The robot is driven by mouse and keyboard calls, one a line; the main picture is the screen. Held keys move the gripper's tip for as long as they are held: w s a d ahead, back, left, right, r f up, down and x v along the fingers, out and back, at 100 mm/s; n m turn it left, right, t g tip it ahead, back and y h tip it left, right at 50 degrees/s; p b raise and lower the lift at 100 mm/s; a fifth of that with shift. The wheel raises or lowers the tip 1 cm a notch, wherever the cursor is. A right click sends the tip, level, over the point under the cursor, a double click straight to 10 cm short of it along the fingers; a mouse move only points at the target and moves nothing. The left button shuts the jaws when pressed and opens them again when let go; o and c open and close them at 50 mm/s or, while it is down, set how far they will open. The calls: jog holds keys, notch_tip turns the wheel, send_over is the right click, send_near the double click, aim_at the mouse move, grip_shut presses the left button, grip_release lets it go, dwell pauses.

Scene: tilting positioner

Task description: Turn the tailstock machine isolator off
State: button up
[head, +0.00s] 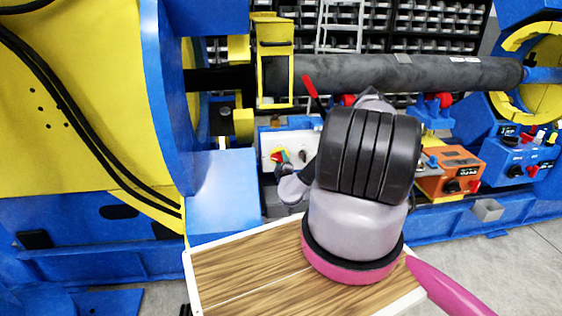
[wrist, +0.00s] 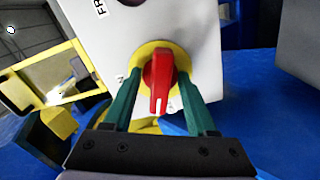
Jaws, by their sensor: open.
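A red rotary isolator knob (wrist: 159,80) on a round yellow plate sits on a white box (wrist: 205,35) in the wrist view. Its handle points down in the picture. Part of a label starting "FR" shows on the box; the rest is cut off, so I cannot read which isolator it is. My gripper (wrist: 157,82) is open, with one green finger on each side of the knob. Whether the fingers touch it I cannot tell. In the head view the white box (head: 296,138) stands behind my arm, and its red knob (head: 277,154) is partly hidden.
A long dark bar (head: 430,73) runs across above the box, with a red lever (head: 312,90) hanging near it. An orange control box (head: 457,168) and a blue control box (head: 510,160) stand to the right. A blue block (head: 222,190) is close on the left.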

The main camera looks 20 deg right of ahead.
jog(key=shift+w, duration=0.2)
grip_shut()
jog(key=shift+n, duration=2.3)
grip_release()
jog(key=v, duration=1.1)
